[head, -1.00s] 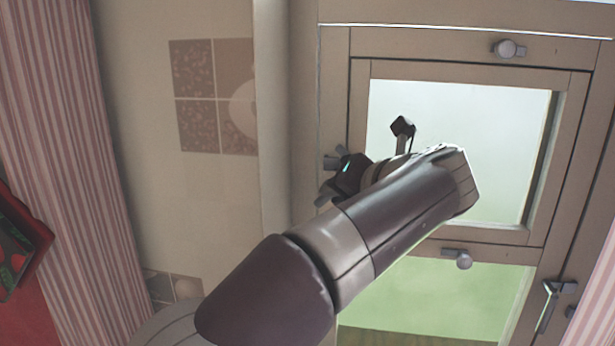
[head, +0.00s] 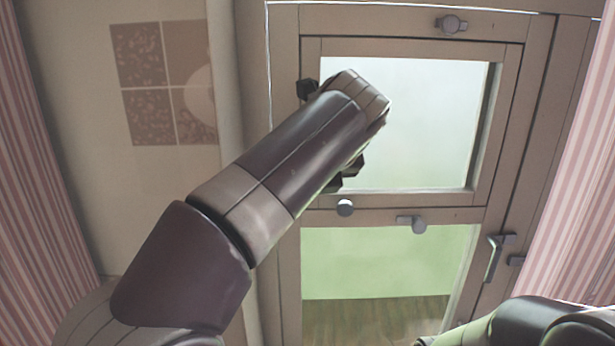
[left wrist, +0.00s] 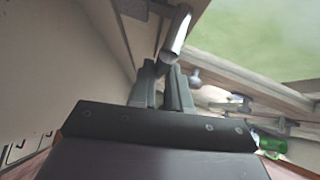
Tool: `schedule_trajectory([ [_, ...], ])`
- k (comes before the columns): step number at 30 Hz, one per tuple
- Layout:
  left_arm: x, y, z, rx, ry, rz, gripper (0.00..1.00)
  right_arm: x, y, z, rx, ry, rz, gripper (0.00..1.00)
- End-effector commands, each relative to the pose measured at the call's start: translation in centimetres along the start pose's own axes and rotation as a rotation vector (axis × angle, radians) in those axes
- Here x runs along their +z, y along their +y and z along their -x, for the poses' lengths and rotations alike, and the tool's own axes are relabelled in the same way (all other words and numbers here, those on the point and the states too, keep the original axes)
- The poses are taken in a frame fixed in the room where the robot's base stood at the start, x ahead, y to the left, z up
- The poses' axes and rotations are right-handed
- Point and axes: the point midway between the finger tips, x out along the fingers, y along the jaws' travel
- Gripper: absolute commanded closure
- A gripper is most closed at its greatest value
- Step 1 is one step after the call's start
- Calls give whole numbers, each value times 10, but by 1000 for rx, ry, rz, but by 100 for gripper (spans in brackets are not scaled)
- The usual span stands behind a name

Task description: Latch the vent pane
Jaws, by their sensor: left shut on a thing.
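The vent pane (head: 405,120) is the upper framed pane in the window and looks flush or nearly flush with its frame. A turn button (head: 451,23) sits on the rail above it, its plate roughly level. A second turn button (head: 411,224) sits on the rail below, also roughly level. My left gripper (head: 345,182) is mostly hidden behind my forearm, just above this knob. In the left wrist view its fingers (left wrist: 164,75) are shut at a metal cylindrical knob (left wrist: 176,35). My right gripper is out of view.
A lever handle (head: 495,257) is on the window's right side. Striped curtains hang at left (head: 45,150) and right (head: 580,160). A small green thing (left wrist: 270,145) shows in the left wrist view.

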Motion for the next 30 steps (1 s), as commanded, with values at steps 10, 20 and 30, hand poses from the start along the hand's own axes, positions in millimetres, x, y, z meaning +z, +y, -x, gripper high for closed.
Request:
schedule_trajectory([
  [10, 0, -1, 1, -26, 5, 26, 100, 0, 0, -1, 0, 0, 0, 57],
  [20, 0, -1, 1, -26, 5, 26, 61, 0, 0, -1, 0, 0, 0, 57],
  [30, 0, -1, 4, -25, 5, 24, 58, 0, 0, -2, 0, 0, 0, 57],
])
